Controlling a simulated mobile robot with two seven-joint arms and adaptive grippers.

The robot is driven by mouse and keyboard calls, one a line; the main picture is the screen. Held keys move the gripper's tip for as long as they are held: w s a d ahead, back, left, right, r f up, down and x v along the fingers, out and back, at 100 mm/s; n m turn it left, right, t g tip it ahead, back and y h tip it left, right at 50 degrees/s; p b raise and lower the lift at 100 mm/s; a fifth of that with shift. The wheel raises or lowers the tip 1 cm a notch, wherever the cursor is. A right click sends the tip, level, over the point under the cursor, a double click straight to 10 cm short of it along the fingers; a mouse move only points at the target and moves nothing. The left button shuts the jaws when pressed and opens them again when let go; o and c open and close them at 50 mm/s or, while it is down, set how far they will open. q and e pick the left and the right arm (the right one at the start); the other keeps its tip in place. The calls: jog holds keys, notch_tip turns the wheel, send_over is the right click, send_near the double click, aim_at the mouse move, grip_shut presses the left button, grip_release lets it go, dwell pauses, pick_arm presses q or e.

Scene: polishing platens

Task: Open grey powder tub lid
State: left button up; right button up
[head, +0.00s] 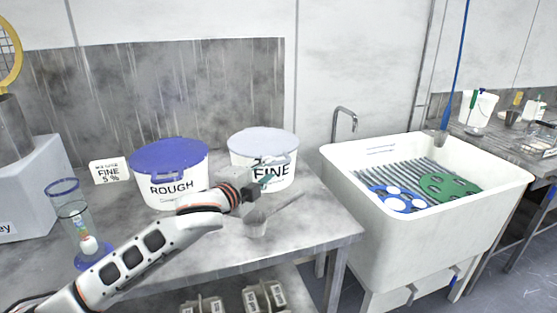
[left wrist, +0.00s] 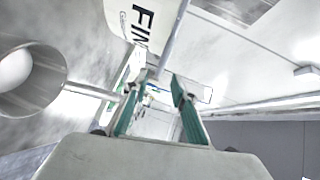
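The grey powder tub is white, marked FINE (head: 280,183), and stands on the bench right of the ROUGH tub. Its pale grey lid (head: 262,140) sits on top and looks closed. My left gripper (head: 267,172) is in front of the tub's upper front, just below the lid rim, covering part of the label. In the left wrist view its two teal fingers (left wrist: 155,92) are apart, with the tub's FIN lettering (left wrist: 143,22) above them. I cannot tell whether a fingertip touches the lid or tub. My right gripper is not in view.
A metal scoop (head: 256,226) lies on the bench below my gripper. The ROUGH tub with blue lid (head: 168,155) stands left, near a FINE 5 % card (head: 109,171) and a clear cylinder (head: 73,222). A white sink (head: 420,230) stands right, beyond the bench edge.

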aim_at(277, 164)
pick_arm(q)
jog(key=b+x, duration=0.1)
jog(key=x, duration=0.5)
jog(key=shift+w+d+f+b, duration=0.1)
jog(key=shift+d+b, duration=0.05)
jog(key=shift+b, duration=0.2)
jog(key=shift+w, duration=0.2)
grip_shut()
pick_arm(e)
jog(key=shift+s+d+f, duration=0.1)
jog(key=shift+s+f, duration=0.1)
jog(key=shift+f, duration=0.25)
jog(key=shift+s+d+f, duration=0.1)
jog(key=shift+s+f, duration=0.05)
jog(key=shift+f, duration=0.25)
